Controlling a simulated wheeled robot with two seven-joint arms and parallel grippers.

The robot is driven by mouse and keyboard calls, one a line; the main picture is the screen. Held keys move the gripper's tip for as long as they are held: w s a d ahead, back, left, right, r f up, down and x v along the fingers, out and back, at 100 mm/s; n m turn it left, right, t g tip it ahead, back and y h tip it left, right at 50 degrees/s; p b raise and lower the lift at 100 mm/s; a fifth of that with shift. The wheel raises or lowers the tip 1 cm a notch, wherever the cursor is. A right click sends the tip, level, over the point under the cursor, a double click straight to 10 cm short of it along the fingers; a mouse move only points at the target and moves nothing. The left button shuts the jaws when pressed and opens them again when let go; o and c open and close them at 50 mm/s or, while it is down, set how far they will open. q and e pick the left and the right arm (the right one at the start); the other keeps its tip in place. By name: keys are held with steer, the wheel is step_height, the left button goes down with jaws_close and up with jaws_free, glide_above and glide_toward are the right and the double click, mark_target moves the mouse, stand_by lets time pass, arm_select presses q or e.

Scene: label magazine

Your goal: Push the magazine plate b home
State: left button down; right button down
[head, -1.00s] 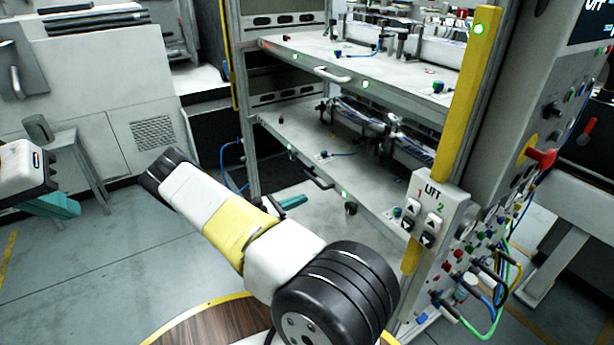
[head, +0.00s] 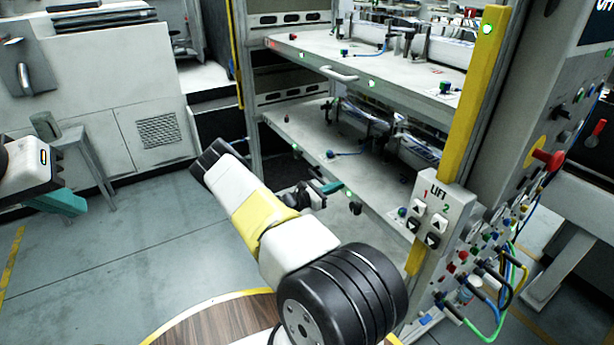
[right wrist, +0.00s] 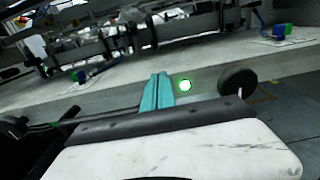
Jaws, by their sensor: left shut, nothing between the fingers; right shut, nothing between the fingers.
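Two magazine plates sit one above the other in the rack. The upper plate (head: 310,52) has a pale handle on its front edge. The lower plate (head: 290,125) carries dark and silver fittings. I see no letter that tells which is plate b. My right gripper (head: 331,188), with teal fingers, is shut and empty at the lower plate's front edge. In the right wrist view its fingertips (right wrist: 158,78) overlap that front edge, beside a green light; I cannot tell if they touch. The lower plate's handle is not clearly visible. My left gripper (head: 66,202) is shut, far left.
A yellow post (head: 470,130) and the lift button box (head: 432,215) stand right of the plates. A control panel with cables (head: 490,270) is further right. A grey stand (head: 85,160) is near my left gripper. Open floor lies between.

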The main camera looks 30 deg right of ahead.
mark_target(347, 182)
stand_by(0.3)
steer(key=d, duration=0.5)
steer(key=shift+w, duration=0.1)
steer(key=shift+r, duration=0.15)
steer(key=shift+w, duration=0.1)
